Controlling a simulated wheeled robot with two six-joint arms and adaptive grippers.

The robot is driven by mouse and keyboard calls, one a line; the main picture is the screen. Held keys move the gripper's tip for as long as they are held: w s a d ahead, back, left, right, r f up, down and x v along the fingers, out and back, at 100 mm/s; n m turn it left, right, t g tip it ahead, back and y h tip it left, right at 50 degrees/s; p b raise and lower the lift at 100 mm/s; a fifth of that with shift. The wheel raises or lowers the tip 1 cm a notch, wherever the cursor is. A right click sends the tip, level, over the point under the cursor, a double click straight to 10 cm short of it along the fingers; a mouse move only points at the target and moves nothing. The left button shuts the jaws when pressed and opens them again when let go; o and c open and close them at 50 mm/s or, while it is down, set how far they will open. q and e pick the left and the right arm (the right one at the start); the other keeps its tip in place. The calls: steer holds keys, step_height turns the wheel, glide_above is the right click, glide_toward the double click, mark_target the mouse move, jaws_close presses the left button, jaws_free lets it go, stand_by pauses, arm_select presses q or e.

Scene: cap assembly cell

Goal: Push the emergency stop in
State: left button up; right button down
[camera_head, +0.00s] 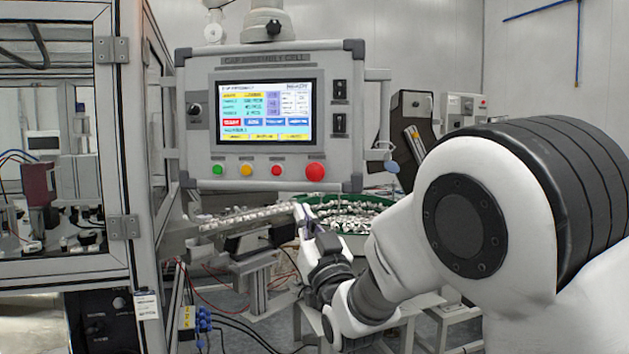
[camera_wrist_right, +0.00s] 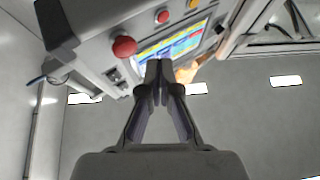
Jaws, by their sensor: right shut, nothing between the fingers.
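The emergency stop is a big red mushroom button (camera_head: 315,171) at the lower right of the control panel (camera_head: 205,150), right of a small red button (camera_head: 276,170). It also shows in the right wrist view (camera_wrist_right: 124,46), up and left of the fingertips. My right gripper (camera_head: 302,212) is shut and empty, below the panel and the emergency stop, with a gap between them. In the right wrist view the right gripper's fingertips (camera_wrist_right: 158,70) meet, apart from the button. My left gripper is in neither view.
A green bowl (camera_head: 372,200) of small parts and a feed track (camera_head: 235,222) lie below the panel, behind my right gripper. A glass-walled machine frame (camera_head: 145,130) stands at left. The panel has a side handle (camera_head: 384,110) at right.

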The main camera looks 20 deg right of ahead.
mark_target(315, 178)
step_height(315, 178, up, 6)
steer(key=s+t, duration=0.1)
steer(key=s, duration=0.2)
steer(key=shift+a+r+y, duration=0.2)
steer(key=shift+a+y, duration=0.05)
steer(key=shift+y, duration=0.05)
steer(key=shift+w, duration=0.1)
steer(key=w+d+p, duration=0.1)
steer(key=w, duration=0.1)
steer(key=w+d+p, duration=0.1)
steer(key=w, duration=0.1)
steer(key=w+d, duration=0.1)
steer(key=w, duration=0.1)
steer(key=shift+w+d+p, duration=0.25)
steer(key=shift+p, duration=0.15)
steer(key=shift+w+d, duration=0.3)
steer(key=shift+w, duration=0.35)
